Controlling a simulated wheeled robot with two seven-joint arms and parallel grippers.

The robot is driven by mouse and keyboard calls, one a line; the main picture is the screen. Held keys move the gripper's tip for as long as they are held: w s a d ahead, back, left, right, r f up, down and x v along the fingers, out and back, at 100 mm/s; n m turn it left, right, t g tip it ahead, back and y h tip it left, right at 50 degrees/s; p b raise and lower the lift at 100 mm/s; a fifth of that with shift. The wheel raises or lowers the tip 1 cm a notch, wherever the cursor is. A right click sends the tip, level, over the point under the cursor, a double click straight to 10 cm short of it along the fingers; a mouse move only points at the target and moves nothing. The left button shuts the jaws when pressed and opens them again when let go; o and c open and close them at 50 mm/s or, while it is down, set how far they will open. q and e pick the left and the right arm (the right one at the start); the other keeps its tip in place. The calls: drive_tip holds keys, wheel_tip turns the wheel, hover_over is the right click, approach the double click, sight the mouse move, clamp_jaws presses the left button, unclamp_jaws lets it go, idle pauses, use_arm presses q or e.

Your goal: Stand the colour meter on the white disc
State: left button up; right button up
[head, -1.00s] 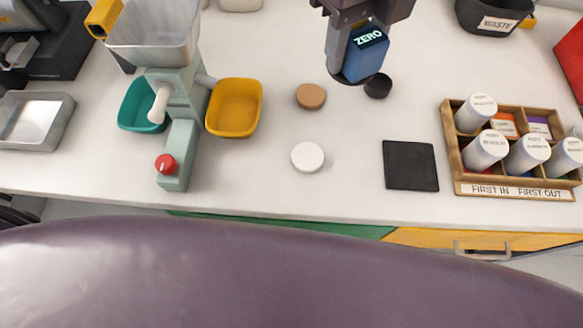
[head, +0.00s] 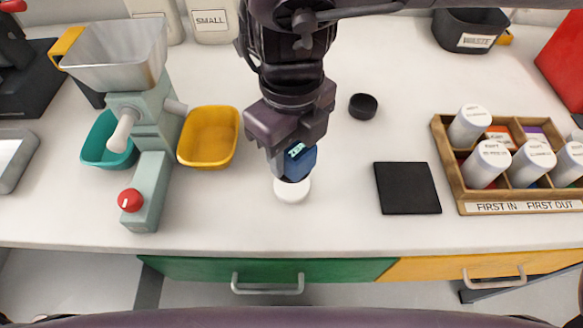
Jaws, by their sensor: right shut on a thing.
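The colour meter (head: 300,162) is a blue block with a "ZERO" label, partly hidden by the gripper. My right gripper (head: 292,164) is shut on it and holds it upright over the rear part of the white disc (head: 292,191). The front of the disc shows below the meter. I cannot tell whether the meter's bottom touches the disc. My left gripper is not in view.
A yellow bin (head: 208,136) and a grey-green mill (head: 150,150) stand to the left. A black cap (head: 363,106) lies behind right, and a black square mat (head: 407,188) lies right. A wooden rack (head: 470,196) with white-lidded jars stands farther right. The counter in front of the disc is clear.

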sight(292, 169)
wheel_tip(292, 169, down, 4)
drive_tip(key=shift+s+r, duration=0.1)
drive_tip(key=shift+f, duration=0.5)
use_arm(q)
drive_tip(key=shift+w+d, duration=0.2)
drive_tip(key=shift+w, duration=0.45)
drive_tip(key=shift+b, duration=0.3)
use_arm(e)
drive_tip(key=shift+f, duration=0.15)
drive_tip(key=o, duration=1.3)
drive_tip(key=shift+c, duration=0.2)
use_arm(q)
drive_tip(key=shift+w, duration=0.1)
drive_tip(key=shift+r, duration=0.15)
